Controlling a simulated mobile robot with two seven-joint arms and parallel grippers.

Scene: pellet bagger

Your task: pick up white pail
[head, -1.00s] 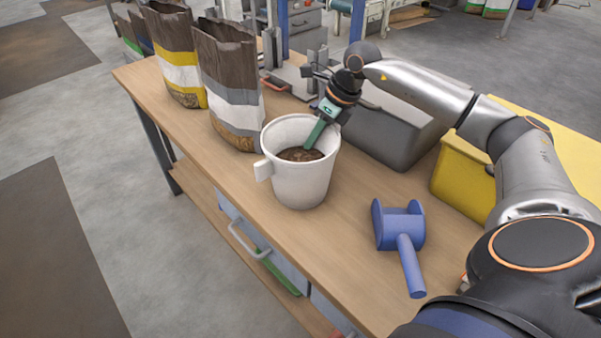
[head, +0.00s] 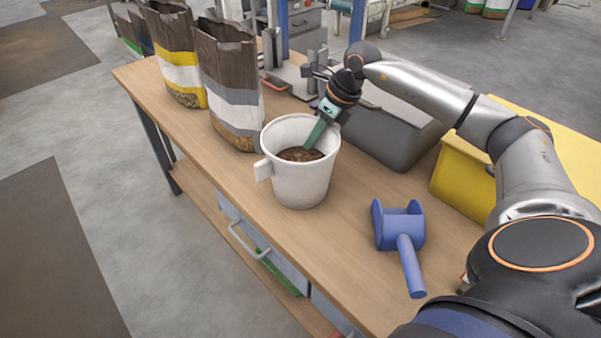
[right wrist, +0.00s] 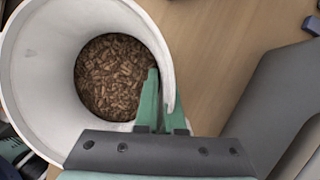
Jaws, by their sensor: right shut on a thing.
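The white pail (head: 302,182) stands upright on the wooden workbench and holds brown pellets (head: 301,154). A block-like handle (head: 263,170) sticks out on its left side. My right gripper (head: 312,140) reaches down over the pail's right rim. In the right wrist view the pail (right wrist: 40,75) fills the left side. There the green fingers of my right gripper (right wrist: 163,108) stand one inside and one outside the pail wall, shut on the rim. The pail appears to rest on the bench. My left gripper is not in view.
A blue scoop (head: 400,230) lies right of the pail. A grey bin (head: 385,130) and a yellow bin (head: 462,180) stand behind it. Two open paper bags, one grey-banded (head: 232,90) and one yellow-banded (head: 175,60), stand to the left. The bench front (head: 225,180) is clear.

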